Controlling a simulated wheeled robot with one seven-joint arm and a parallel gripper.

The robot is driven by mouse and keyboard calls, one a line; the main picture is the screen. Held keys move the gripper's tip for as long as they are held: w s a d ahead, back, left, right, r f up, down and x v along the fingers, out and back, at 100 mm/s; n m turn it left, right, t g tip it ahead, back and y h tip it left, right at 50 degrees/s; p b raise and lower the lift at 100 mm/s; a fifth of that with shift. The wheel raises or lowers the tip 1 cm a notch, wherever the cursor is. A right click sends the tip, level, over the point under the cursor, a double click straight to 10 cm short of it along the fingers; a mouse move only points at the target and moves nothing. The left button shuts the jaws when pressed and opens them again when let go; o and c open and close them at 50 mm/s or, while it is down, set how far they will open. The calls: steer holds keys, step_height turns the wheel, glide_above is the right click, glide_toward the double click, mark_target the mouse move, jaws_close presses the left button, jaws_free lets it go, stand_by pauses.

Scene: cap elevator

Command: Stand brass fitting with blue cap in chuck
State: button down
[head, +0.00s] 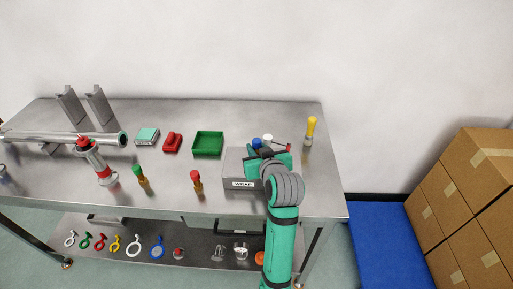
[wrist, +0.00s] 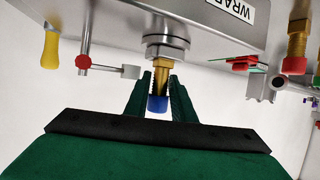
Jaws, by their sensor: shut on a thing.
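The brass fitting with the blue cap (wrist: 157,103) is between the green fingers of my gripper (wrist: 156,100), which is shut on it. The wrist view is upside down, so the cap is the upper end. The fitting's brass end meets a round steel collar, the chuck (wrist: 166,42), on the grey box labelled WRAP (wrist: 205,25). No gap shows between them, but how deep it sits is hidden. In the head view the blue cap (head: 257,142) shows beside my gripper (head: 265,152), above the box (head: 232,183).
A rod with a red knob (wrist: 83,62) and a yellow-handled tool (head: 310,128) are close by on the right. A green tray (head: 208,144), a red-capped fitting (head: 196,182) and a green-capped fitting (head: 141,178) stand to the left on the steel bench (head: 240,115).

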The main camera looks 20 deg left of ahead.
steer(key=c, duration=1.4)
jaws_free()
steer(key=shift+v, duration=3.55)
